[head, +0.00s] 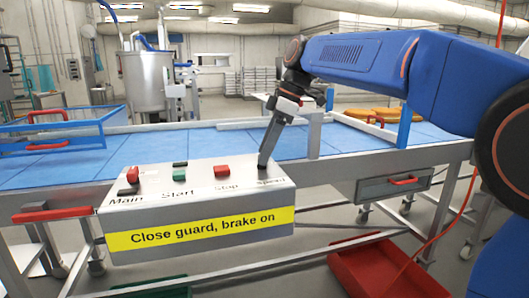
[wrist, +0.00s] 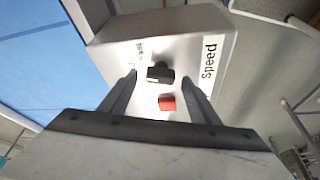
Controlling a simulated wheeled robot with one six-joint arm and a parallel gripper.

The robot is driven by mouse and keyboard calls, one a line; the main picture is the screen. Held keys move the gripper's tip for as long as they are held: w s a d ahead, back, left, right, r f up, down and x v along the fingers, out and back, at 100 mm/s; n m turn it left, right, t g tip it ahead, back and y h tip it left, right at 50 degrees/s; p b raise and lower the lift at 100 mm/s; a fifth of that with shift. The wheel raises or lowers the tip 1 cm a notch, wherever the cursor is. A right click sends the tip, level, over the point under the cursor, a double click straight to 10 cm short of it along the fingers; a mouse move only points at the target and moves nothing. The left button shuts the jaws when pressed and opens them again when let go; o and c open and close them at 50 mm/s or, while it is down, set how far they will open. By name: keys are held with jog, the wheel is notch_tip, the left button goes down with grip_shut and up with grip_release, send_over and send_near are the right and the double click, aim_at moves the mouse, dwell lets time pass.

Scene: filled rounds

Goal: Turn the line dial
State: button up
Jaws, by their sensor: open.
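The line dial is a black knob (wrist: 158,73) beside the "Speed" label (wrist: 209,58) on the grey control box (head: 200,242). In the wrist view it lies between my open fingertips (wrist: 160,76), one on each side; I cannot tell whether they touch it. In the head view my gripper (head: 264,163) points down at the right end of the box top, above the "Speed" label (head: 270,182), and hides the dial. The red Stop button (head: 222,171) is just left of it. It also shows in the wrist view (wrist: 167,103), between the fingers.
A green-black Start control (head: 180,165) and a red-black Main control (head: 132,175) are further left. A blue conveyor belt (head: 130,153) runs behind the box. A metal drawer (head: 385,188) is to the right, and a red crate (head: 385,270) is on the floor.

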jog(key=shift+a+f, duration=0.2)
jog(key=shift+f, duration=0.3)
jog(key=c, duration=1.1)
jog(key=shift+o, duration=0.2)
jog(key=shift+w+n+g, duration=0.15)
jog(key=shift+n+g, duration=0.45)
jog(key=shift+n, duration=1)
jog(key=o, duration=1.1)
jog(key=shift+c, duration=0.2)
jog(key=v, duration=1.7)
jog(key=shift+r, duration=0.25)
